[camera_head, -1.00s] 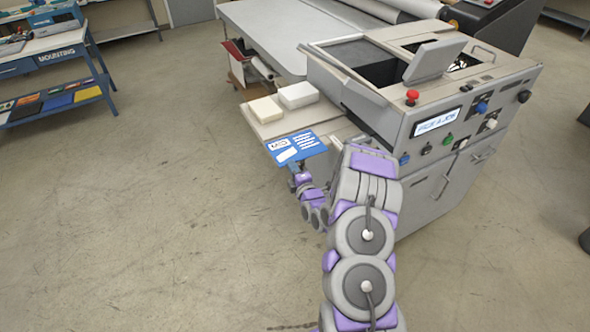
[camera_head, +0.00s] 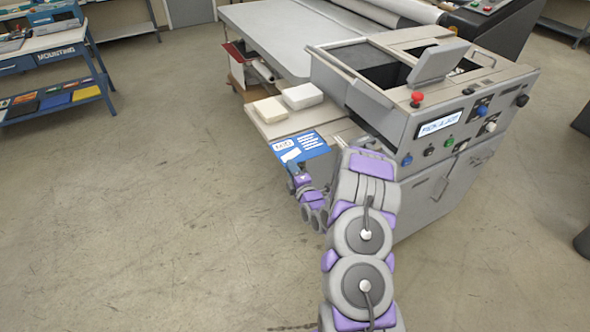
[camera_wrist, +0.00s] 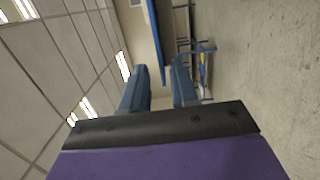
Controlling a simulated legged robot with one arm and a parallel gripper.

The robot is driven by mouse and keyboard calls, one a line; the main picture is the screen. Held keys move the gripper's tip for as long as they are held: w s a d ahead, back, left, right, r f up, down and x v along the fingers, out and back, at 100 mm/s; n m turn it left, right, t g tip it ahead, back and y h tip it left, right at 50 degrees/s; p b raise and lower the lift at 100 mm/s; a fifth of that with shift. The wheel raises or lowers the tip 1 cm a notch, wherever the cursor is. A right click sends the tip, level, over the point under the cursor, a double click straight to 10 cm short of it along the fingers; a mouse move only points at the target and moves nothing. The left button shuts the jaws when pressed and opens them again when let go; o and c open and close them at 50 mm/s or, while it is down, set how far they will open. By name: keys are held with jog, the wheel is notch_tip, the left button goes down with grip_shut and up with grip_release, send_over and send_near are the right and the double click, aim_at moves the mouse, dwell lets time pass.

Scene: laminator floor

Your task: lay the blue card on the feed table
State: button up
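The blue card (camera_head: 301,147) with white print lies level at the front corner of the feed table (camera_head: 281,127), its near edge reaching out past the table. In the wrist view the card (camera_wrist: 156,38) shows edge-on as a thin blue strip. My gripper (camera_head: 293,170) is just below and in front of the card's near edge. In the wrist view the fingers of my gripper (camera_wrist: 160,75) stand apart, with the strip's near end between them and gaps beside it.
The laminator (camera_head: 420,110) with buttons stands to the right. A blue mounting bench (camera_head: 50,60) is far left. The floor between is clear.

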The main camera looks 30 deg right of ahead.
jog(key=shift+s+d+p, duration=0.55)
jog(key=shift+s+d, duration=0.05)
jog(key=shift+s, duration=5.35)
jog(key=s+a+r+m+g, duration=0.5)
jog(key=s+r+m+g, duration=0.25)
jog(key=r+g, duration=0.3)
jog(key=s+a+r+m+g, duration=0.3)
jog(key=s+a+r, duration=0.1)
jog(key=s, duration=0.6)
jog(key=s+a+r+m+g, duration=0.3)
jog(key=s+a+r, duration=0.1)
jog(key=s, duration=0.6)
jog(key=s+a+r+m+g+y, duration=0.1)
jog(key=s+a+r+m+g, duration=0.2)
jog(key=s, duration=0.7)
jog(key=a+r+m, duration=0.1)
jog(key=a, duration=0.1)
jog(key=shift+s+a+r, duration=0.2)
jog(key=shift+s+a, duration=0.1)
jog(key=shift+s, duration=0.05)
